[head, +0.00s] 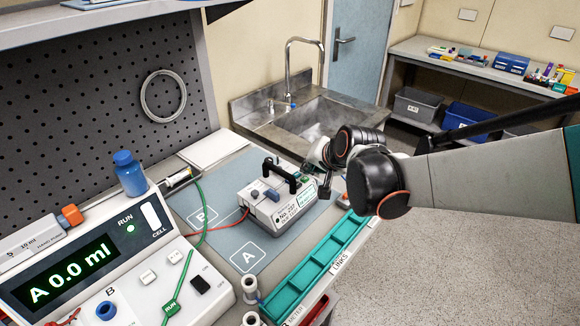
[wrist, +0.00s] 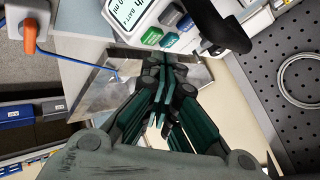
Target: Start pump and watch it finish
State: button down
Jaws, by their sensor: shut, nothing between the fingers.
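A white console (head: 120,262) stands at the lower left in the head view. Its lit display (head: 68,275) reads "A 0.0 ml", and a small green light sits under the word RUN. A white box with a black handle (head: 275,208) stands on a blue-grey mat (head: 215,185) marked A and B. My gripper (head: 325,182) is beyond its right end, partly hidden by my wrist. In the wrist view, my shut, empty gripper (wrist: 160,108) is below a white device (wrist: 150,18) with a small screen and green, grey and blue buttons, apparently the same box.
A teal tray (head: 325,250) labelled LINKS lies along the bench front. A blue bottle (head: 130,174) stands behind the console. A sink (head: 315,118) is at the back. A green lead (head: 200,220) crosses the console; a red lead runs to the box. An orange plug (wrist: 29,36) shows in the wrist view.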

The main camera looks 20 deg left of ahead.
jog(key=shift+s+a+f, duration=0.15)
jog(key=shift+s+a, duration=0.1)
jog(key=shift+s, duration=0.1)
jog(key=shift+f+b, duration=0.25)
jog(key=shift+b, duration=0.05)
jog(key=shift+f+b, duration=0.3)
jog(key=shift+f, duration=0.15)
dwell(0.5)
dwell(0.3)
jog(key=shift+w+r+p, duration=0.2)
jog(key=shift+r+p, duration=0.45)
jog(key=shift+r, duration=0.2)
jog(key=shift+r, duration=0.1)
